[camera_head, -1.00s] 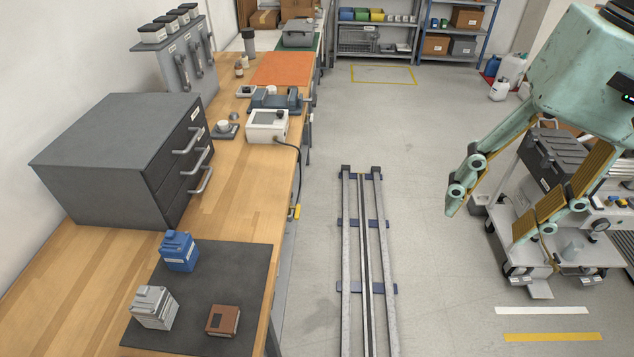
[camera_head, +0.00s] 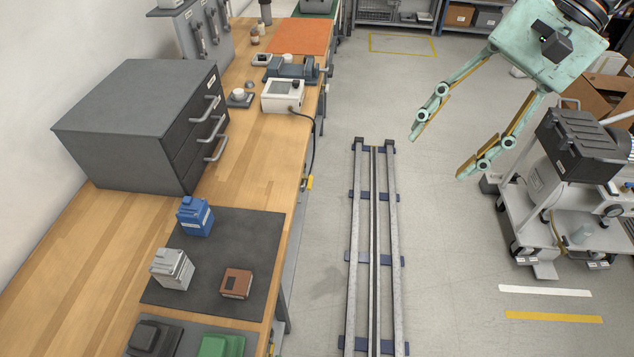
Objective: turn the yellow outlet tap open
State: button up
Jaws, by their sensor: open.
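My gripper (camera_head: 437,158) is open and empty in the upper right of the head view. Its two fingers point down and left, over the floor between the rails and a cart. The compressor cart (camera_head: 540,215) stands at the right edge, with a round gauge (camera_head: 612,211) on it. My gripper is apart from the cart, to its left in the picture. I cannot make out the yellow outlet tap clearly; the cart's right side is cut off by the frame.
A black case (camera_head: 580,143) sits on the cart. Floor rails (camera_head: 374,250) run up the middle. A wooden workbench (camera_head: 255,170) on the left carries a grey drawer cabinet (camera_head: 135,120) and several small blocks on a dark mat (camera_head: 215,290). Floor between rails and cart is clear.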

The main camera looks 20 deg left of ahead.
jog(key=w+a+f+m+g+y+p, duration=0.25)
jog(key=w+a+f, duration=0.35)
jog(key=w+f, duration=0.35)
jog(key=w+a+f+m+g+y+p, duration=0.1)
jog(key=w+a+f+m+y, duration=0.3)
jog(key=w+f, duration=0.55)
jog(key=m+t+y+p, duration=0.3)
jog(key=m+y, duration=0.3)
jog(key=y, duration=0.1)
send_near(310, 182)
jog(key=w+d, duration=0.1)
jog(key=d, duration=0.5)
jog(key=shift+w, duration=0.2)
jog(key=shift+a+h, duration=0.15)
jog(key=shift+h, duration=0.1)
jog(key=s+a, duration=0.2)
jog(key=a, duration=1.1)
jog(key=shift+s+a, duration=0.1)
jog(key=shift+a, duration=0.1)
